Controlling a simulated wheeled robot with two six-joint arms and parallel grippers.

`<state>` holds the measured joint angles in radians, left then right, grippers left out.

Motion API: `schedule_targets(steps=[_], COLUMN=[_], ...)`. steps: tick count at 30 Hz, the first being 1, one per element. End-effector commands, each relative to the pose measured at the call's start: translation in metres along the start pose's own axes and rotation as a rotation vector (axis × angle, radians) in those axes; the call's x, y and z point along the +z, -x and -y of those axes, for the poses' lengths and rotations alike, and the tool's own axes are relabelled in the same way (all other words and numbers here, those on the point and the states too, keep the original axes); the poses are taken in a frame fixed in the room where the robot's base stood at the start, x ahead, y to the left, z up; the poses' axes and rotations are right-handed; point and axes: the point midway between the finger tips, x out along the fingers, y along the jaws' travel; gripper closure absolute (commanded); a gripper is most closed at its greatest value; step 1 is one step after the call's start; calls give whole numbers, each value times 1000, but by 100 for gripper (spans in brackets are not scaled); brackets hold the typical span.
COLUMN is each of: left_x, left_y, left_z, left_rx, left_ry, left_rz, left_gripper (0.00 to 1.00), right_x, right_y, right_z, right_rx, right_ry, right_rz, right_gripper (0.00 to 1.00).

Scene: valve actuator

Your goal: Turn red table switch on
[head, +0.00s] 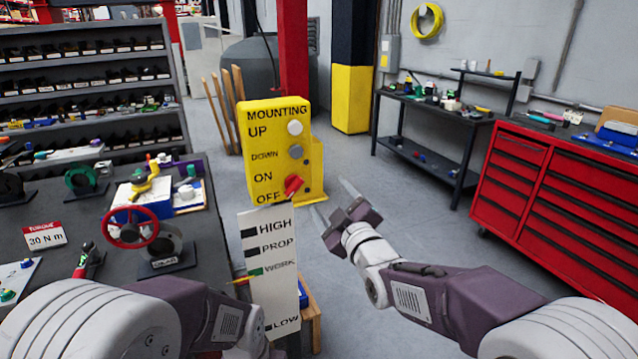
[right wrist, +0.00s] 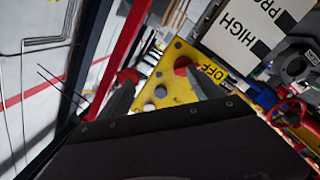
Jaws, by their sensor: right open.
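The red switch (head: 292,187) is a rotary knob on the yellow control panel (head: 258,140), beside the labels ON and OFF. It leans toward the upper right in the head view. My right gripper (head: 331,198) is open and empty, to the right of the panel and apart from the switch. In the right wrist view the red switch (right wrist: 183,62) shows beyond the open fingers (right wrist: 158,88), nearer the right-hand finger, with the OFF label beside it. My left arm reaches in at the lower left, but its gripper does not show.
A white board (head: 270,300) with HIGH, PROP, WORK and LOW marks stands below the panel. A dark workbench (head: 200,235) with a red handwheel (head: 131,227) is at left. A red tool cabinet (head: 530,190) stands at right. The floor between is clear.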

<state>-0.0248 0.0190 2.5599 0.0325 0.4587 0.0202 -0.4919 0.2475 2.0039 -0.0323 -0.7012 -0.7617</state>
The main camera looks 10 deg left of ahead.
Motion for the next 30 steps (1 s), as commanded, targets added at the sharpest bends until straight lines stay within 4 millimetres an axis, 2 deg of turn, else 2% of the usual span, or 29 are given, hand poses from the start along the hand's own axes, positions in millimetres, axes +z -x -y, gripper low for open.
schedule_targets(steps=[1, 6, 13, 24, 30], left_x=[1, 1, 1, -2, -2], left_y=[-5, -8, -6, 16, 19], left_z=[0, 0, 0, 0, 0], left_rx=[0, 0, 0, 0, 0], left_ry=[0, 0, 0, 0, 0], left_rz=[0, 0, 0, 0, 0], left_gripper=[64, 64, 64, 64, 64], right_x=[-5, -16, -20, -24, -24], right_y=[-2, -2, -6, -76, -91], right_z=[18, 42, 46, 50, 52], right_rx=[-25, -65, -73, -72, -72], right_ry=[-1, -2, -2, -2, -2], right_rz=[-15, -38, -44, -43, -43], right_gripper=[25, 25, 25, 25, 25])
